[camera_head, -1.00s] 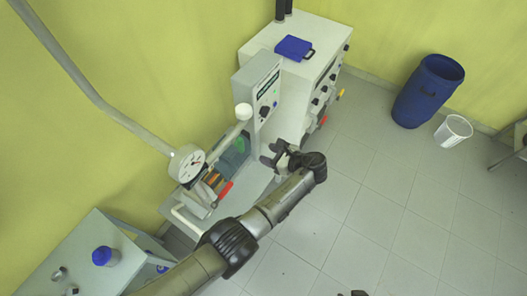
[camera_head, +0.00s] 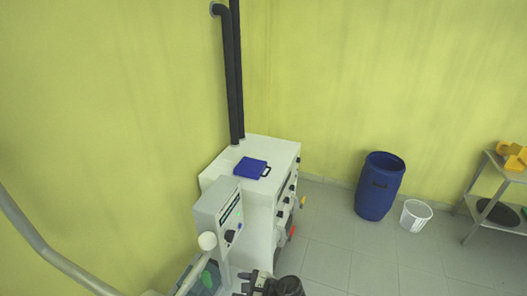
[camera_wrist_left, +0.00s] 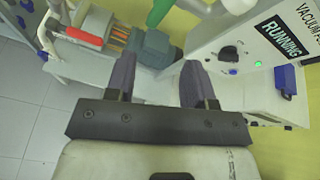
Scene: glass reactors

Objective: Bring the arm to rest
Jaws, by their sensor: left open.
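My left gripper (camera_wrist_left: 158,80) shows in the left wrist view with its two dark fingers apart and nothing between them. In the head view the same gripper (camera_head: 254,280) is at the bottom edge, beside the grey control box, partly cut off. The vacuum pump's control box (camera_wrist_left: 250,55) is right of the fingers in the wrist view, with a label reading RUNNING and a lit green button. It also shows in the head view (camera_head: 218,212). My right gripper is in neither view.
A white cabinet (camera_head: 268,160) with a blue case (camera_head: 251,167) on top stands behind the control box. A blue barrel (camera_head: 380,187), a white bucket (camera_head: 416,215) and a metal shelf (camera_head: 490,212) stand to the right. The floor (camera_head: 345,255) between is clear.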

